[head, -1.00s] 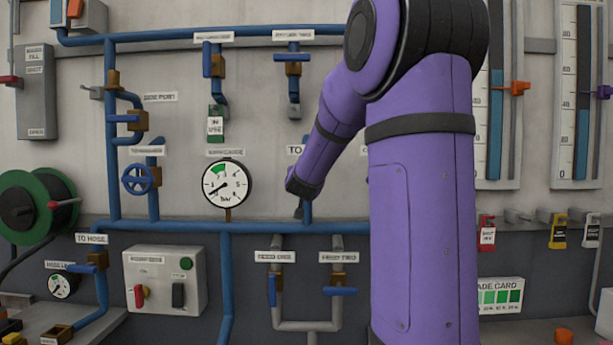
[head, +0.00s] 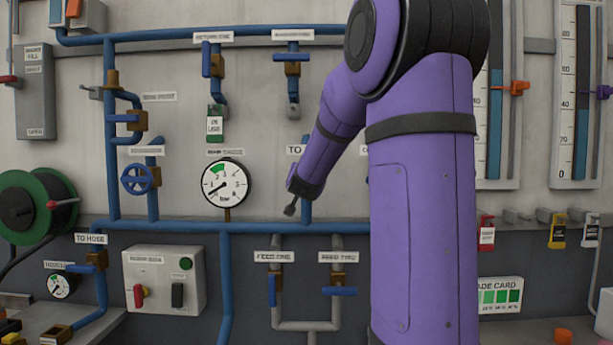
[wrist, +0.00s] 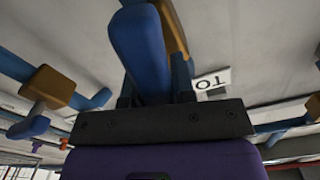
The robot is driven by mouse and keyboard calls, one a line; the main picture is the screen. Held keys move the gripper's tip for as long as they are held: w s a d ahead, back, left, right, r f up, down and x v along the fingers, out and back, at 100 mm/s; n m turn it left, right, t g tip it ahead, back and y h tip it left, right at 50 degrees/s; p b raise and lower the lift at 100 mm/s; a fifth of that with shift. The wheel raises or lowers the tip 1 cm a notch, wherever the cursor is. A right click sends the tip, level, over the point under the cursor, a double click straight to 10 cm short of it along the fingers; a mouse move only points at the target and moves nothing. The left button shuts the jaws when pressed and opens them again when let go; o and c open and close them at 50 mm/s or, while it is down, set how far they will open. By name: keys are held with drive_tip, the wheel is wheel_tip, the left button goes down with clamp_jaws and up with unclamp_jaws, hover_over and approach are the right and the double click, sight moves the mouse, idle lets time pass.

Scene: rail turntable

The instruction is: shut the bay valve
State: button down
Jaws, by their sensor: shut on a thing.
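In the wrist view my gripper (wrist: 155,92) is shut on a blue lever handle (wrist: 140,45). A brown valve body (wrist: 174,28) shows just behind the lever, and a tilted label reading "TO" (wrist: 211,82) is beside it. In the head view a label starting "TO" (head: 295,150) sits above a blue pipe (head: 306,209), with the rest of the label covered by my purple arm. My arm hides the valve there, so I cannot read its full name or see the lever's angle.
A pressure gauge (head: 227,186) and a blue handwheel (head: 137,179) are left of my forearm. Below are two feed valves (head: 276,287) and a control box (head: 164,281). Tagged hangers (head: 558,231) and tall level columns (head: 576,100) stand right of my arm.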

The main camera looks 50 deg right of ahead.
drive_tip(key=shift+s+d+f+m, duration=0.15)
drive_tip(key=shift+f+m, duration=0.1)
drive_tip(key=shift+m, duration=2.2)
drive_tip(key=shift+s+d+f+m, duration=0.15)
drive_tip(key=shift+f+m, duration=0.15)
drive_tip(key=shift+m, duration=2.1)
drive_tip(key=shift+s+d+f+m, duration=0.15)
drive_tip(key=shift+f+m, duration=0.1)
drive_tip(key=shift+m, duration=2.2)
drive_tip(key=c, duration=1)
unclamp_jaws()
drive_tip(key=shift+o, duration=0.2)
drive_tip(key=shift+a, duration=0.15)
drive_tip(key=v, duration=1)
drive_tip(key=shift+s+a, duration=0.2)
drive_tip(key=shift+a, duration=0.05)
